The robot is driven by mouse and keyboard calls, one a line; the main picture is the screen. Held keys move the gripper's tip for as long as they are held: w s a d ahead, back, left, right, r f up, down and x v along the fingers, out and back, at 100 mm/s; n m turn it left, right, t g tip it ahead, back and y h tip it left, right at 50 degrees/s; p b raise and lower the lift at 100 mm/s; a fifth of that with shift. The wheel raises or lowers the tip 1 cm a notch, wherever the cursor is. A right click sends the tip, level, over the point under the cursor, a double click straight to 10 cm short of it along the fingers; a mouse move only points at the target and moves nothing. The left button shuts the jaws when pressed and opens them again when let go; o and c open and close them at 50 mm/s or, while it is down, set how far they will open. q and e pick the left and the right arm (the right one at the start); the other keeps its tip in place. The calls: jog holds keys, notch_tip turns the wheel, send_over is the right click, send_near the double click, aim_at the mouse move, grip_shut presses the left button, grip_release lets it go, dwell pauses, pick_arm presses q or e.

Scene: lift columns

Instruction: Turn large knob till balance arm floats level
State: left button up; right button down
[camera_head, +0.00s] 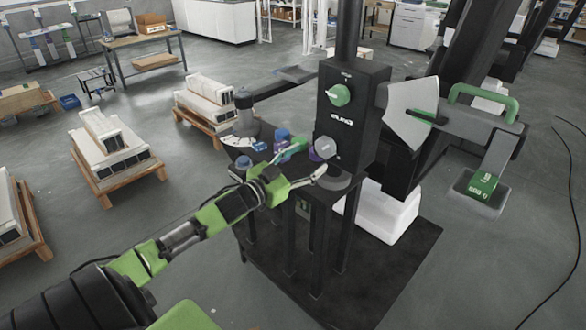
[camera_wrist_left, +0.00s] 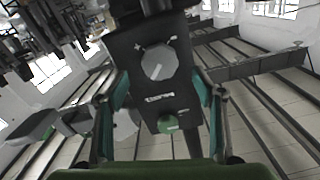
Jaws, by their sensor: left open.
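A black control box (camera_head: 352,115) on a column carries a green knob (camera_head: 339,95) above and a larger grey knob (camera_head: 325,148) below. My left gripper (camera_head: 308,158) is open, its fingers spread just in front of the grey knob. In the left wrist view, which is upside down, the grey knob (camera_wrist_left: 158,62) sits between the open fingers (camera_wrist_left: 160,85), with no contact visible; the green knob (camera_wrist_left: 168,122) is below it. A dark arm (camera_head: 278,81) reaches left from the box and a grey beam (camera_head: 455,122) reaches right. I cannot tell whether they are level.
Purple and blue jars (camera_head: 282,138) stand on the black stand beside my gripper. Loaded pallets (camera_head: 118,160) stand at left.

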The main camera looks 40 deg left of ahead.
pick_arm(q)
jog(key=shift+s+a, duration=0.2)
jog(key=shift+s, duration=2.4)
